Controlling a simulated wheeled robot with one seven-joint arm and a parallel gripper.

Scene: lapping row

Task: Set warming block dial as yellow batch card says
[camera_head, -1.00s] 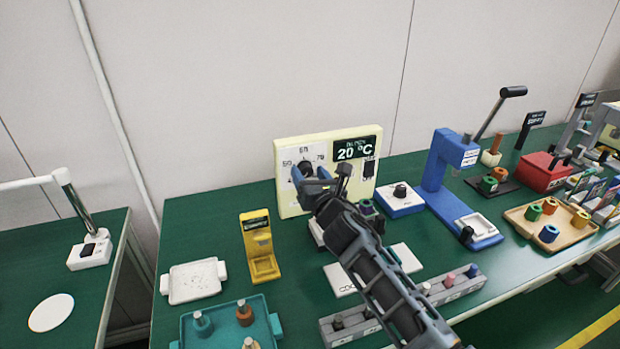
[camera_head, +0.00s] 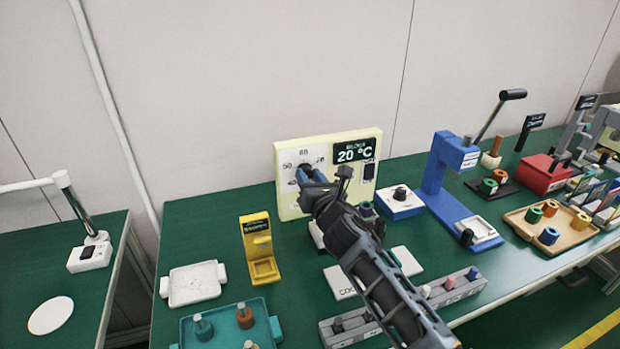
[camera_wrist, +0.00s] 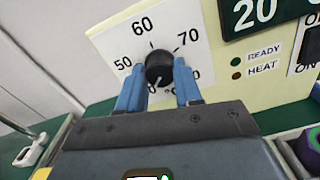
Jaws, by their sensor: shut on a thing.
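The warming block panel (camera_head: 288,203) is a cream upright board at the back of the green bench. Its black dial (camera_wrist: 158,64) sits on a white scale plate (camera_wrist: 118,48) where 50, 60 and 70 are readable in the wrist view; lower numbers are partly covered. My gripper (camera_wrist: 159,72) has its blue fingers closed on both sides of the dial; it also shows in the head view (camera_head: 311,178). A white mark shows low on the dial, but its exact reading is unclear. The display (camera_head: 352,151) reads 20 °C. I cannot make out a yellow batch card's writing.
A yellow stand (camera_head: 258,250) with a dark label stands left of the panel. A blue lever press (camera_head: 438,175) stands to the right. A white tray (camera_head: 195,284) and teal tray (camera_head: 215,345) lie front left.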

